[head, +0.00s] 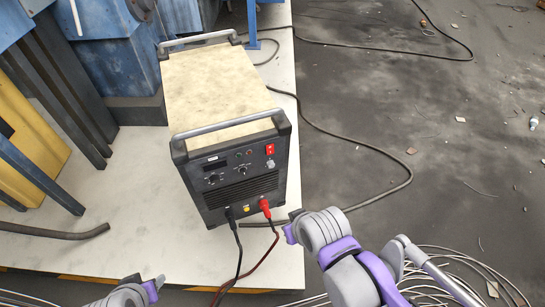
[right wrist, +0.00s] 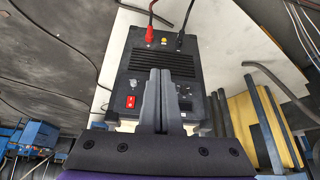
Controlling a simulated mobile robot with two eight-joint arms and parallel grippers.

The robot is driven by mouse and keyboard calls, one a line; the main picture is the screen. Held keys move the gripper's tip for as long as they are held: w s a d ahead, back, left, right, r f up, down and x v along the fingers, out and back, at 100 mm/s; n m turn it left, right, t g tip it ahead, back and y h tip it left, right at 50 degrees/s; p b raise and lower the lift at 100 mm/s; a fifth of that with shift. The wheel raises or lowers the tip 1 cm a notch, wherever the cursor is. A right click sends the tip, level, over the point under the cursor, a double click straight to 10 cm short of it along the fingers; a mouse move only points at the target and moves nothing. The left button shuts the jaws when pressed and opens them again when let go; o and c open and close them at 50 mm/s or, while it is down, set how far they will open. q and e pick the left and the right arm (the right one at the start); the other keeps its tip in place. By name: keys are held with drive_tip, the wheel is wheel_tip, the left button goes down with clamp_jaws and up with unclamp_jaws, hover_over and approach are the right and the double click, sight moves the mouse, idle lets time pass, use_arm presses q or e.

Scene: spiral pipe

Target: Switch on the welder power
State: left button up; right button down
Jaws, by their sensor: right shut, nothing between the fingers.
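The welder (head: 238,175) is a box with a cream top, dark front panel and metal handles. Its red power switch (head: 269,149) is at the upper right of the panel. In the right wrist view the welder appears upside down, with the red switch (right wrist: 131,101) left of my fingers. My right gripper (right wrist: 155,72) is shut and empty, its fingers in front of the panel and covering part of it. In the head view my right wrist is below and right of the welder, apart from the switch. My left gripper (head: 160,281) barely shows at the bottom left; its jaws are unclear.
A red plug (head: 265,206) and a black plug (head: 230,214) with cables sit low on the panel. A black cable (head: 388,197) loops on the floor at right. Loose wires (head: 455,270) lie at bottom right. Blue machinery (head: 130,65) and a yellow piece (head: 30,145) stand at left.

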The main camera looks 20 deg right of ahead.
sight(270, 153)
drive_tip(key=w+d+f+n+t+h+b, duration=0.5)
drive_tip(key=w+d+f+n+t+b, duration=0.15)
drive_tip(key=w+d+b, duration=0.45)
use_arm(q)
wheel_tip(270, 153, down, 21)
drive_tip(key=s+b, duration=0.1)
drive_tip(key=b, duration=0.6)
drive_tip(key=shift+s+g, duration=0.2)
drive_tip(key=shift+g, duration=0.2)
use_arm(e)
drive_tip(key=w+a+f+n+t+y, duration=0.2)
drive_tip(key=w+f+n+t+y, duration=0.2)
drive_tip(key=n, duration=0.7)
wheel_tip(270, 153, down, 2)
drive_tip(key=w, duration=0.2)
drive_tip(key=shift+w+a+f+t, duration=0.25)
drive_tip(key=shift+w+a+t, duration=0.05)
drive_tip(key=shift+t, duration=0.05)
use_arm(q)
drive_tip(key=shift+r, duration=0.1)
wheel_tip(270, 153, down, 2)
drive_tip(key=shift+w+f+b, duration=0.1)
drive_tip(key=shift+f+b, duration=0.05)
drive_tip(key=shift+b, duration=0.95)
use_arm(e)
drive_tip(key=w, duration=0.4)
drive_tip(key=w+f, duration=0.1)
drive_tip(key=w, duration=0.9)
drive_tip(key=shift+d+f, duration=0.35)
drive_tip(key=shift+d, duration=0.05)
